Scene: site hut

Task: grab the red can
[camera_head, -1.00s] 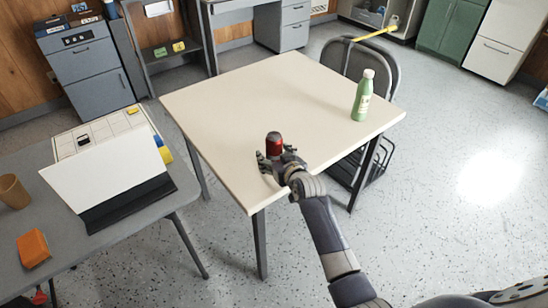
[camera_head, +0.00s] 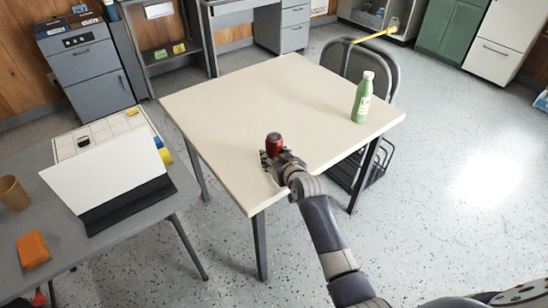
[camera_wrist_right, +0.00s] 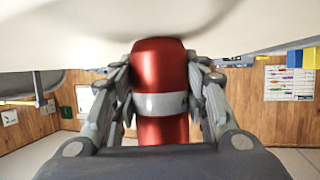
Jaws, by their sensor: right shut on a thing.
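The red can (camera_head: 274,142) is upright at the near edge of the cream table (camera_head: 250,90). My right gripper (camera_head: 272,158) is around it and shut on it. In the right wrist view the red can (camera_wrist_right: 160,68) stands between the two fingers of my right gripper (camera_wrist_right: 163,105), which press on its sides. A grey band crosses the can there. The can's lower part is hidden by the gripper in the head view, so I cannot tell whether it touches the table. My left gripper is not in view.
A green bottle (camera_head: 363,97) stands at the table's right side. A dark chair (camera_head: 372,70) is behind it. A grey desk (camera_head: 90,245) at left holds a white laptop-like panel (camera_head: 108,172), an orange block (camera_head: 33,250) and a brown cup (camera_head: 13,193). The table's middle is clear.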

